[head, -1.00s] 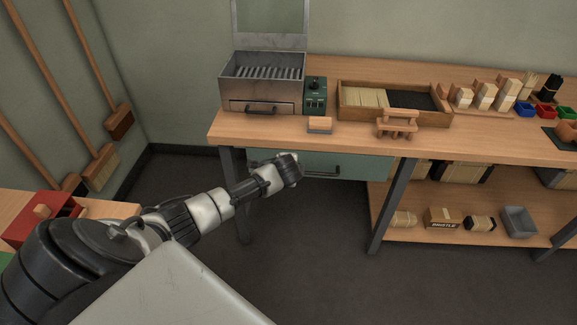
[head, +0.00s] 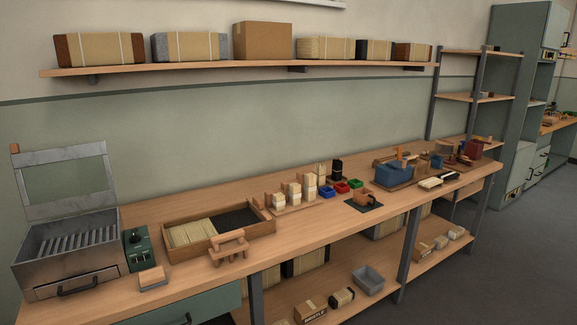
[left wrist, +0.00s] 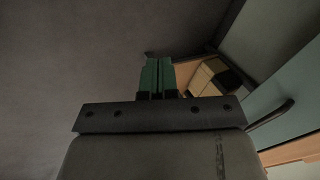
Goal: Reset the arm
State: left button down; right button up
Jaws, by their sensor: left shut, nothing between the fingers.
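My left gripper (left wrist: 158,76) shows in the left wrist view. Its two green-tipped fingers are together and nothing is between them. It is low in front of the workbench, with the dark floor to its left and the teal drawer (left wrist: 284,95) with its dark handle to its right. Neither of my arms shows in the head view now, and my right gripper is in no view.
The long workbench (head: 330,232) carries a metal box with a raised lid (head: 68,245), a green control box (head: 139,250), a divided wooden tray (head: 166,241) and a small wooden stand (head: 229,247). A lower shelf (head: 380,291) holds bundles and a grey bin (head: 368,280).

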pick_arm(q)
jog(key=s+d+f+n+g+h, duration=0.1)
jog(key=s+d+f, duration=0.3)
jog(key=s, duration=0.8)
jog(key=s+d+f+n+g+h, duration=0.1)
jog(key=s+d+f+n+g, duration=0.1)
jog(key=s+f, duration=0.5)
jog(key=s+d+f+n+g, duration=0.1)
jog(key=s+d+f+n, duration=0.2)
jog(key=s, duration=1.5)
jog(key=d+f, duration=0.3)
jog(key=shift+d+f+h, duration=0.15)
jog(key=shift+d+h, duration=0.2)
jog(key=shift+h, duration=0.05)
